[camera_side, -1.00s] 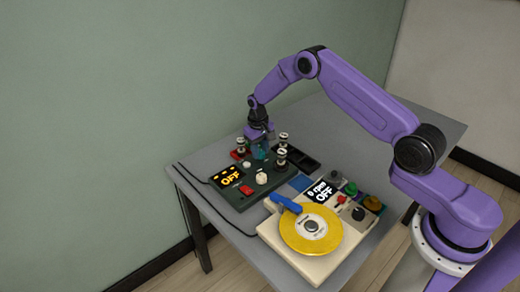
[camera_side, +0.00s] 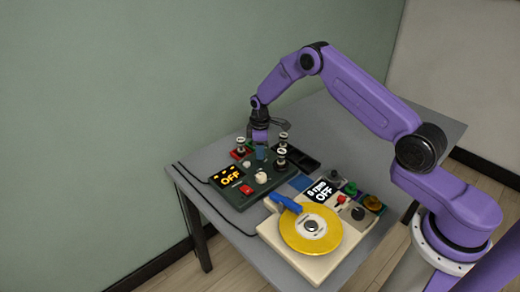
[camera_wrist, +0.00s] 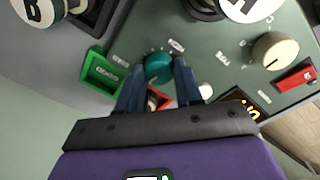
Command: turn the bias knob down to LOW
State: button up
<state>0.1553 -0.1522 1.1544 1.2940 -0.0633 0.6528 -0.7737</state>
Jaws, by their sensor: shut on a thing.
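A teal knob (camera_wrist: 158,67) stands on the dark green panel (camera_wrist: 222,52), with small labels around it that are too small to read surely. My gripper (camera_wrist: 159,80) has its two blue-grey fingers closed on either side of this knob, and the knob's top shows between them. In the side view my gripper (camera_side: 260,147) points down onto the panel (camera_side: 240,198) near its back. The knob is mostly hidden there by the fingers. I cannot read the knob's pointer. A cream knob (camera_wrist: 274,51) stands apart on the same panel; it also shows in the side view (camera_side: 261,176).
The panel's amber display (camera_side: 230,177) reads OFF, with a red switch (camera_side: 247,189) beside it. A cream turntable with a yellow disc (camera_side: 302,246) is nearer the front. The table's far right is clear.

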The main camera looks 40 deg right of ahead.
jog(key=shift+n, duration=0.8)
jog(key=o, duration=1)
jog(key=shift+o, duration=0.2)
jog(key=shift+r, duration=0.1)
notch_tip(320, 180, up, 17)
jog(key=shift+s+a, duration=0.25)
jog(key=shift+s, duration=0.2)
jog(key=shift+a+r, duration=0.1)
jog(key=shift+r, duration=0.05)
